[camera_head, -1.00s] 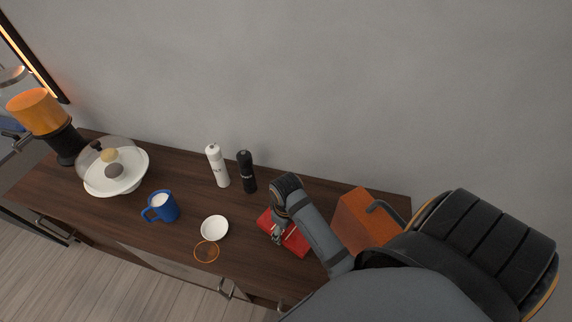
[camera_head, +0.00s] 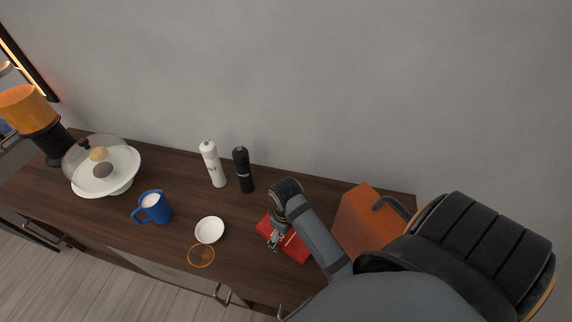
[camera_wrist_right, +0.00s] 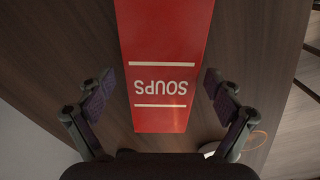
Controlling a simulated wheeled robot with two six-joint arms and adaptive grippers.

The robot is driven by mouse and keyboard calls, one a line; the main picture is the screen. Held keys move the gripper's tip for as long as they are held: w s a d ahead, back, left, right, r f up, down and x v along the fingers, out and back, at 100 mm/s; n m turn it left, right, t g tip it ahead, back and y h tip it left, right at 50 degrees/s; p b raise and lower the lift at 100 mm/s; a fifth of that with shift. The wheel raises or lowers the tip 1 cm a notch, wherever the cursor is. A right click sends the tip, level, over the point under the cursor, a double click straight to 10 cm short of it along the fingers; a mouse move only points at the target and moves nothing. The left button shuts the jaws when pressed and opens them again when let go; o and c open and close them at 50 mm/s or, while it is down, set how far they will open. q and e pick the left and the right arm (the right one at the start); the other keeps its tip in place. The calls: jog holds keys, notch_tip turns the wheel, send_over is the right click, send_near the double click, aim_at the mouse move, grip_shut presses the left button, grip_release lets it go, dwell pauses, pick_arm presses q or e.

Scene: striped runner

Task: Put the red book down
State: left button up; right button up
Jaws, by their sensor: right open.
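The red book (camera_head: 293,248) lies on the dark wooden cabinet top, partly hidden under my right arm in the head view. In the right wrist view the red book (camera_wrist_right: 165,60) shows its spine with the word SOUPS, upside down, between two pale lines. My right gripper (camera_head: 275,241) is at the book's left end. In the wrist view its fingers (camera_wrist_right: 158,92) are spread wide, one on each side of the book, with a gap on both sides. My left gripper is not in view.
A white bowl (camera_head: 209,230), an orange ring (camera_head: 201,256) and a blue mug (camera_head: 153,207) stand left of the book. White (camera_head: 213,164) and black (camera_head: 243,170) mills stand behind. An orange box (camera_head: 362,220) is close on the right. A domed cake stand (camera_head: 104,170) is far left.

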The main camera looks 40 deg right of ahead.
jog(key=shift+r, duration=0.35)
notch_tip(320, 180, up, 6)
jog(key=shift+p, duration=0.5)
notch_tip(320, 180, up, 6)
jog(key=p, duration=0.5)
jog(key=shift+f+p, duration=0.15)
jog(key=shift+p, duration=0.2)
jog(key=shift+s+f, duration=0.1)
